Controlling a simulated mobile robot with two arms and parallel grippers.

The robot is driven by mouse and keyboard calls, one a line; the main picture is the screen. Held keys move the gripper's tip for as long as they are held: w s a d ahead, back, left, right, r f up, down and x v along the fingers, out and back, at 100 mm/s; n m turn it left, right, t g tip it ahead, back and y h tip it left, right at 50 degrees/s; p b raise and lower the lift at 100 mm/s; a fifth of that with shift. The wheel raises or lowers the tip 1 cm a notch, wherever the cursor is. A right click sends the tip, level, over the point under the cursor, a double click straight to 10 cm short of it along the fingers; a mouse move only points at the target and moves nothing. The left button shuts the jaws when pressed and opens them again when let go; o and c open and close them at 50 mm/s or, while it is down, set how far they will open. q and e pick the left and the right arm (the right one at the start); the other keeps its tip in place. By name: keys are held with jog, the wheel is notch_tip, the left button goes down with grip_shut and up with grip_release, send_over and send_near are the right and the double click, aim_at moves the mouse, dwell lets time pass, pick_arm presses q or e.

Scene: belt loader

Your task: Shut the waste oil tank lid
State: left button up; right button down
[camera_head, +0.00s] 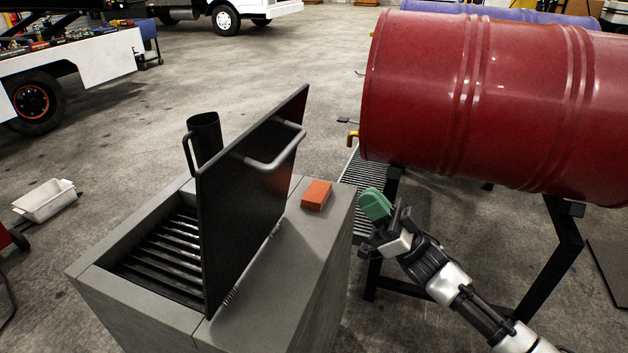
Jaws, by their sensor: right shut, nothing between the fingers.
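The waste oil tank (280,305) is a grey box in the lower middle of the head view. Its black lid (240,210) stands up near vertical on hinges along the middle of the top. A bar handle (275,155) sticks out from the lid's right-hand face. The opening to the left of the lid shows dark slats (165,258). My right gripper (376,205), with green fingertips, is shut and empty. It is beside the tank's right edge, to the right of the lid and apart from it. My left gripper is not in view.
An orange block (316,194) lies on the tank top right of the lid. A dark cylinder (205,135) shows behind the lid. A red drum (490,95) lies on a black stand (560,260) at the right.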

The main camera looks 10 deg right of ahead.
pick_arm(q)
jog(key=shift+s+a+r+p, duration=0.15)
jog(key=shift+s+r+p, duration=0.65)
jog(key=shift+p, duration=0.45)
pick_arm(e)
jog(key=w+a+r+g+y, duration=0.1)
jog(key=w+a+r, duration=0.4)
jog(key=a+r, duration=0.3)
jog(key=shift+a+n, duration=0.4)
jog(key=shift+a, duration=0.45)
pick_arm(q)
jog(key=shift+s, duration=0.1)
